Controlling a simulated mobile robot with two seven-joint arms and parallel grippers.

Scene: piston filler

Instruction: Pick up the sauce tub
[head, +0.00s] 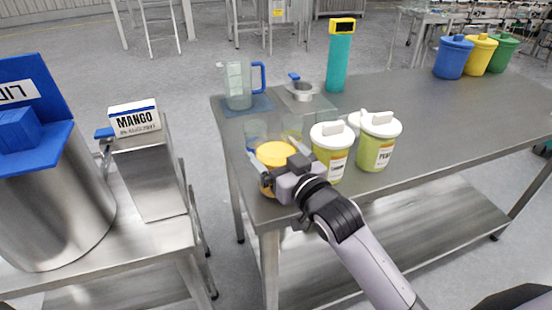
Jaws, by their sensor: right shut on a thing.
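The sauce tub (275,152), a round tub with an orange-yellow top, is at the near left corner of the steel table. My right gripper (272,159) is shut on it, one finger on each side. The gripper and wrist hide much of its lower body, so I cannot tell whether it touches the table. Two other tubs with white lids and yellow-green contents, a left one (331,148) and a right one (378,143), stand just right of the gripper. My left gripper is not in view.
Behind stand a clear jug (238,85) with a blue handle, a small metal cup (301,91) and a teal column (338,62). Blue (453,58), yellow (480,55) and green (502,53) bins stand far right. The table's right middle is clear.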

